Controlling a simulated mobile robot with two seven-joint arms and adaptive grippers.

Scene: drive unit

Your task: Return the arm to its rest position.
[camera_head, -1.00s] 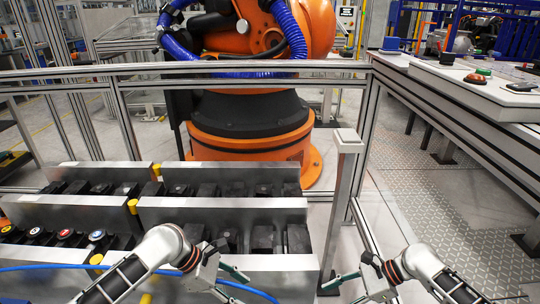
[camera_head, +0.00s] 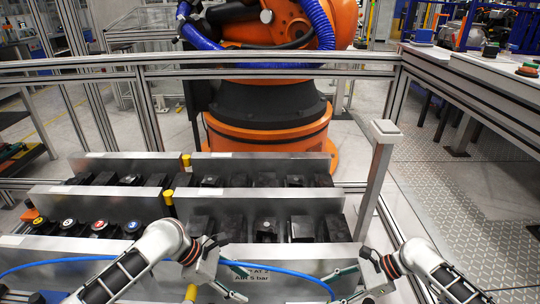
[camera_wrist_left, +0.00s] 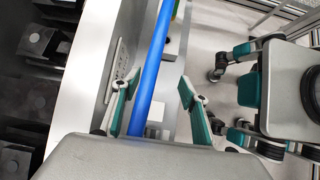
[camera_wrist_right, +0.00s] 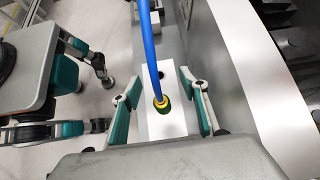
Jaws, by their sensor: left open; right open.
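My left gripper (camera_head: 242,283) is open in front of the lower metal panel of the button rack. In the left wrist view its two green fingers (camera_wrist_left: 158,98) stand apart, with the blue hose (camera_wrist_left: 152,70) showing between them; I cannot tell whether they touch it. My right gripper (camera_head: 338,287) is open at the bottom right of centre, facing the left one. In the right wrist view its fingers (camera_wrist_right: 160,100) are apart. The hose's yellow-and-dark end (camera_wrist_right: 162,104) shows between them, with no visible contact.
The metal rack (camera_head: 262,205) with rows of black blocks and several coloured buttons lies ahead. A grey post (camera_head: 377,185) stands at its right. An orange robot (camera_head: 268,130) stands behind the fence rail (camera_head: 200,59). A white bench (camera_head: 475,75) is at the right.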

